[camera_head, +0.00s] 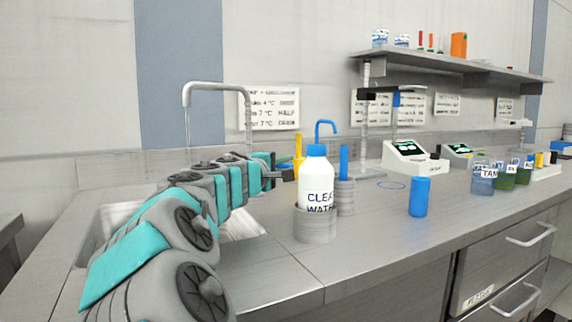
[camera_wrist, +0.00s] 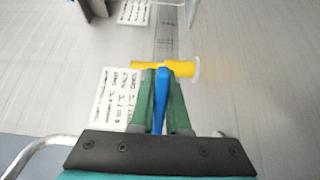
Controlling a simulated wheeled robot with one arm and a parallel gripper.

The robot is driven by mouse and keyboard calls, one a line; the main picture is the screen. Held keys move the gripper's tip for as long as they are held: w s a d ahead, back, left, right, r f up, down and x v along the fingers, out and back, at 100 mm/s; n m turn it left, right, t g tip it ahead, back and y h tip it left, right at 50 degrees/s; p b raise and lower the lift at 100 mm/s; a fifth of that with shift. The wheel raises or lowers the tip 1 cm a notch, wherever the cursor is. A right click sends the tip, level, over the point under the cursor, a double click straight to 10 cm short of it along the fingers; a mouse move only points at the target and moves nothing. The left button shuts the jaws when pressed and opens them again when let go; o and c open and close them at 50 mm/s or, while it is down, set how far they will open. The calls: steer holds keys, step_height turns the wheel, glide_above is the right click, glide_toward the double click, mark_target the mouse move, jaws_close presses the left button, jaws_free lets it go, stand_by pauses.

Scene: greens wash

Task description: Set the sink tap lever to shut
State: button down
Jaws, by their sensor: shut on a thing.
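The sink tap (camera_head: 203,86) has a grey bent spout, and a thin stream hangs from it over the sink (camera_head: 238,226). My gripper (camera_head: 283,166) is beside the tap's upright pipe, just left of the white water bottle. In the wrist view its two green fingers (camera_wrist: 161,82) are closed on a slim blue bar, which looks like the tap lever (camera_wrist: 161,98). A yellow post (camera_wrist: 150,67) with a pale collar stands just beyond the fingertips; it also shows behind the bottle in the head view (camera_head: 298,145).
The white bottle (camera_head: 316,182) with a blue cap stands in a grey holder (camera_head: 315,226) close to my gripper. A blue rod (camera_head: 344,161) in another holder and a blue cup (camera_head: 419,197) are to the right. The front counter is clear.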

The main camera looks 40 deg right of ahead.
mark_target(278, 166)
steer(key=shift+a, duration=0.1)
stand_by(0.7)
steer(key=shift+s+a+m+g+h+p, duration=0.25)
steer(key=shift+m+g, duration=0.3)
steer(key=shift+g, duration=0.3)
steer(key=shift+s+a+m+g+h+p, duration=0.15)
steer(key=shift+a+m+g+p, duration=0.1)
steer(key=shift+m+g, duration=0.45)
steer(key=shift+s+a+g, duration=0.15)
steer(key=shift+g, duration=0.5)
steer(key=c, duration=0.9)
jaws_free()
steer(key=shift+s+a+b, duration=0.15)
steer(key=shift+s+a, duration=0.05)
steer(key=shift+a, duration=1.75)
steer(key=shift+s+a+b, duration=0.15)
steer(key=shift+s+a, duration=0.05)
steer(key=shift+a, duration=1.75)
